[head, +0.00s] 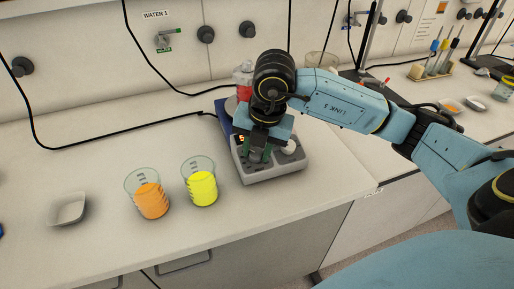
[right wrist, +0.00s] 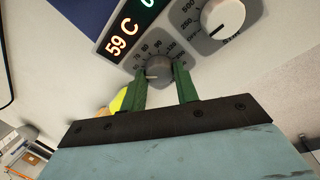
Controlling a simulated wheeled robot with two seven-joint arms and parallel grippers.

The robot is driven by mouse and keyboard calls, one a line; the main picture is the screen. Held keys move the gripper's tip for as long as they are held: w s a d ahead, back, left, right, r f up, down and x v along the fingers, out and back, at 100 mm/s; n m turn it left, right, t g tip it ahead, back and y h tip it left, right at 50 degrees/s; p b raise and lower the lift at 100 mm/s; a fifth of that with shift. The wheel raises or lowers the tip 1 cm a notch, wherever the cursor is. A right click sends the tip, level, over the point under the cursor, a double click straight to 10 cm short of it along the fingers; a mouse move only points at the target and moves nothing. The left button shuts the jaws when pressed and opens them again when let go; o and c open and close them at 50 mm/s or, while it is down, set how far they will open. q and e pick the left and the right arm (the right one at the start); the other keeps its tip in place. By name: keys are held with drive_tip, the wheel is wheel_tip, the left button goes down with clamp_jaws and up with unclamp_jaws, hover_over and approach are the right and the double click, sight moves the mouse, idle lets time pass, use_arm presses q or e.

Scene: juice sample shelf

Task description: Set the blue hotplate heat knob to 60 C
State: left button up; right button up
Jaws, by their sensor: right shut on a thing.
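The hotplate (head: 270,176) stands on the bench, a grey control front with a blue body behind it, partly hidden by my right arm. My right gripper (head: 258,154) points down at its front. In the right wrist view, the green fingers of my right gripper (right wrist: 161,85) are shut on the grey heat knob (right wrist: 157,69), one on each side. The knob's pale pointer line faces left on its dial. The display (right wrist: 122,36) reads 59 C in red, with a green figure partly cut off. My left gripper is not in view.
A second knob (right wrist: 224,16), with a stir scale, sits right beside the heat knob; it also shows in the head view (head: 289,147). A beaker of yellow liquid (head: 201,187), a beaker of orange liquid (head: 151,199) and a white dish (head: 68,208) stand left of the hotplate.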

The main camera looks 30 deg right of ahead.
drive_tip(key=shift+r, duration=0.1)
drive_tip(key=o, duration=1)
drive_tip(key=shift+c, duration=0.2)
wheel_tip(320, 180, up, 13)
drive_tip(key=s+p, duration=0.1)
drive_tip(key=s, duration=0.1)
drive_tip(key=shift+s+d, duration=0.25)
drive_tip(key=shift+d, duration=0.15)
